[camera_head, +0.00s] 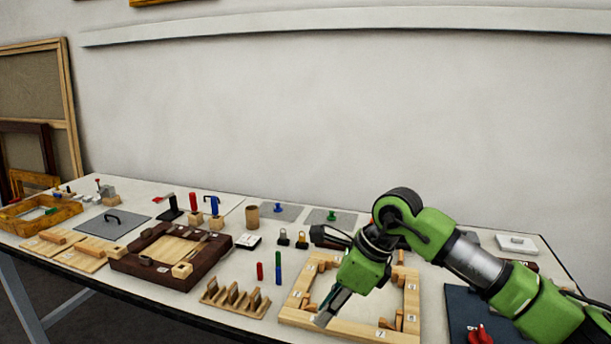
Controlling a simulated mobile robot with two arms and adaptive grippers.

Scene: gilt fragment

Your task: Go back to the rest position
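My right arm comes in from the right, green with grey joints. My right gripper (326,314) points down and left over the front-left part of a light wooden frame with numbered labels (350,328). Its fingers look close together from this side, but I cannot tell whether they are open or shut, or whether anything is between them. The arm hides part of the frame. I cannot tell whether the fingertips touch the wood. My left gripper is not in view.
The white table (222,303) holds a dark wooden frame (150,273), a slotted wooden rack (236,299), red (260,272) and blue-green (278,268) pegs, and a yellowish wooden tray (40,221). A dark blue mat (462,305) lies right. A wall stands behind.

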